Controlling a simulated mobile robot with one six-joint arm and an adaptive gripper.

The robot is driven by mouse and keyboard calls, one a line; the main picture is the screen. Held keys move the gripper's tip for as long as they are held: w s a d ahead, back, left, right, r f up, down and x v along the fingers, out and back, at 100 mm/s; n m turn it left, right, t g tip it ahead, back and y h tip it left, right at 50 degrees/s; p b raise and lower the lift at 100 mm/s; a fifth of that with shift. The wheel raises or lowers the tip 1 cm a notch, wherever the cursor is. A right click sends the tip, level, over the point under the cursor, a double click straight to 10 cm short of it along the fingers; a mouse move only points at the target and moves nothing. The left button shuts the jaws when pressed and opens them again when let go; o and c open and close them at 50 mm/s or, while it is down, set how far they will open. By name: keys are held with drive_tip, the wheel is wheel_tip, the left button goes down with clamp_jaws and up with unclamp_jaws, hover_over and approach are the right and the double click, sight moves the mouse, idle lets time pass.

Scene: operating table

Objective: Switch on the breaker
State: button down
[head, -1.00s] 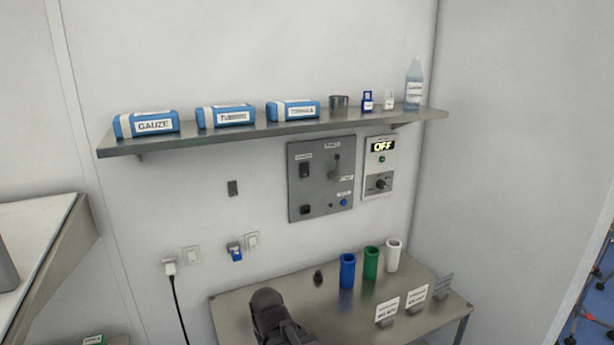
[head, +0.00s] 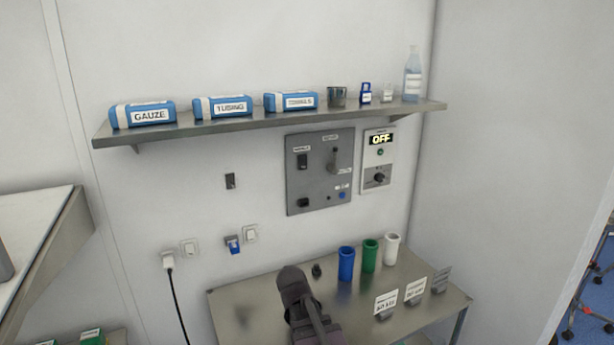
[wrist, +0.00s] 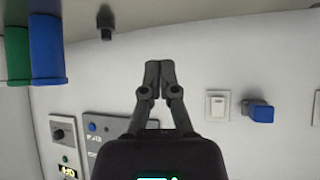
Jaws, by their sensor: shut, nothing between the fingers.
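A grey wall panel (head: 320,172) hangs under the shelf. It carries a dark rocker switch (head: 302,161) at upper left, a lever (head: 333,160) at upper right, a dark fitting at lower left and a blue button (head: 342,195). The labels are too small to read, so I cannot tell which part is the breaker. In the wrist view the panel (wrist: 108,128) appears inverted at lower left, partly hidden by my gripper. My gripper (wrist: 158,68) is shut and empty, in front of the wall. In the head view I see my dark arm; its fingertips are not clear.
Blue (head: 346,264), green (head: 369,256) and white (head: 391,250) cups stand on the metal table (head: 245,312). A loaded shelf (head: 250,125) juts out above. A blue plug (head: 233,244) sits in the wall.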

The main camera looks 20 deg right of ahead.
sight(303, 165)
drive_tip(key=w+d+r+m+t+h+b, duration=0.1)
drive_tip(key=w+d+r+t+h, duration=0.1)
drive_tip(key=w+d+r+t, duration=0.6)
drive_tip(key=s+d+r+n+t+y, duration=0.2)
drive_tip(key=r+t, duration=0.2)
drive_tip(key=r, duration=0.2)
drive_tip(key=s+d+r+n+t+y+b, duration=0.1)
drive_tip(key=s+d+r+n+t+y, duration=0.1)
drive_tip(key=r, duration=0.5)
drive_tip(key=shift+s+d+r+n+t+y, duration=0.25)
drive_tip(key=shift+d+t+y, duration=0.3)
drive_tip(key=shift+t, duration=0.65)
drive_tip(key=p+x, duration=0.1)
drive_tip(key=x, duration=0.3)
drive_tip(key=f+p+x, duration=0.1)
drive_tip(key=p+x, duration=0.1)
drive_tip(key=x, duration=0.2)
drive_tip(key=w+p+x, duration=0.1)
drive_tip(key=p+x, duration=0.1)
drive_tip(key=x, duration=0.2)
drive_tip(key=shift+f, duration=0.35)
drive_tip(key=shift+w, duration=0.65)
